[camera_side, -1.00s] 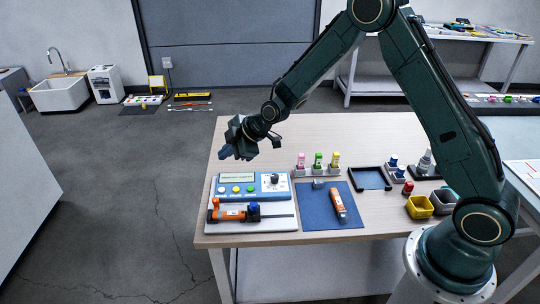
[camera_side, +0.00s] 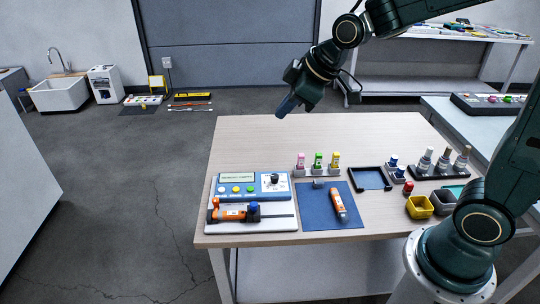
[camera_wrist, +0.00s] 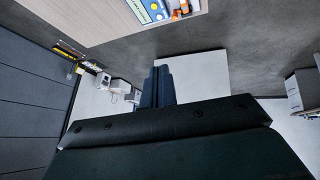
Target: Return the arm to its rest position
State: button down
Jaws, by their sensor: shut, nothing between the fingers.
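My gripper (camera_side: 287,106) is high above the back edge of the table (camera_side: 400,135), with its blue fingers pointing down and to the left. The fingers are together and hold nothing. In the wrist view my gripper (camera_wrist: 158,72) also shows its fingers closed side by side, with floor and room beyond them. My arm reaches over from the base at the right, clear of everything on the table.
On the table are a blue-and-white instrument (camera_side: 250,186), an orange tool (camera_side: 232,213) in front of it, a blue mat (camera_side: 320,215) with an orange device (camera_side: 339,207), colored bottles (camera_side: 318,162), a black tray (camera_side: 371,178) and a yellow bin (camera_side: 420,207). The table's back middle is bare.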

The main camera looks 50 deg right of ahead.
jog(key=s+d+r+m+g+h, duration=0.1)
jog(key=s+d+r+m, duration=0.2)
jog(key=s, duration=1.9)
jog(key=m, duration=0.4)
jog(key=shift+d+h, duration=0.15)
jog(key=shift+h, duration=0.15)
